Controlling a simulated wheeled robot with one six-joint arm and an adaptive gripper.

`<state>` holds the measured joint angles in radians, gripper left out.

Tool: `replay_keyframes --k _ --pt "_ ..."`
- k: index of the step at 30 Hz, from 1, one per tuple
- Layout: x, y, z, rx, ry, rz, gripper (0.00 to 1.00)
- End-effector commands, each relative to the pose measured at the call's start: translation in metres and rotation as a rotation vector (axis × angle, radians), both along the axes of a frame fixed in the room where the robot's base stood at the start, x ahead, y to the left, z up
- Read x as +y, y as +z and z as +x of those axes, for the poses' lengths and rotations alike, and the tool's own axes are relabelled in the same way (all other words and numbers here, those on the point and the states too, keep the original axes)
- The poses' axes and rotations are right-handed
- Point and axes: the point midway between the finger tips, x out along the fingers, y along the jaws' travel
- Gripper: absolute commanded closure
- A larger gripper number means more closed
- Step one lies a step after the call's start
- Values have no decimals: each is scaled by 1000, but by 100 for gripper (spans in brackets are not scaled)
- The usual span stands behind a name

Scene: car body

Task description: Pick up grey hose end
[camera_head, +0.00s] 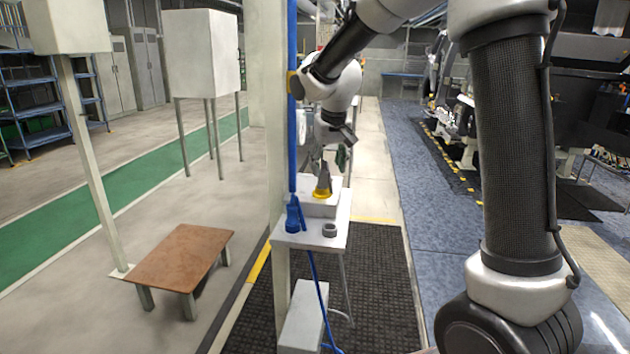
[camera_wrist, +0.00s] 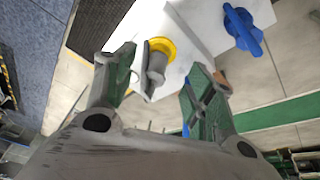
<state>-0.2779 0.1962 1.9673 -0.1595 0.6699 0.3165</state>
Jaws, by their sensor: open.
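The grey hose end (camera_head: 323,181), a tapered grey piece with a yellow ring at its base, stands upright on a white box (camera_head: 318,208) on a small white table (camera_head: 300,240). In the wrist view the grey hose end (camera_wrist: 156,64) shows between the fingers, its yellow ring beyond it. My gripper (camera_head: 330,160) is open and empty, just above the hose end in the head view. In the wrist view the green-padded fingers of my gripper (camera_wrist: 160,66) lie on either side of it with gaps. I cannot tell how far down they reach.
A blue fitting (camera_head: 292,216) with a blue hose stands at the table's left, close to a pale post (camera_head: 270,130). It also shows in the wrist view (camera_wrist: 242,30). A grey ring (camera_head: 329,230) lies at the table's front. A low brown table (camera_head: 182,255) stands left.

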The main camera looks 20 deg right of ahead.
Motion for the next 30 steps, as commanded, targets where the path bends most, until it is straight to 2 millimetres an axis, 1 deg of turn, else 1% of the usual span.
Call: replay_keyframes --k 1,4,11,18,20,23,29,30 --pt "3 14 12 -47 -28 23 45" --pt "5 13 17 -70 -78 51 45" --pt "3 -11 26 -68 -93 55 45" --pt "1 -45 42 -67 -92 55 45" --pt "1 -51 44 -67 -92 55 45" --pt "1 -56 47 -69 -92 56 45" --pt "1 -56 47 -70 -92 56 45" --pt "1 -56 47 -69 -92 56 53"
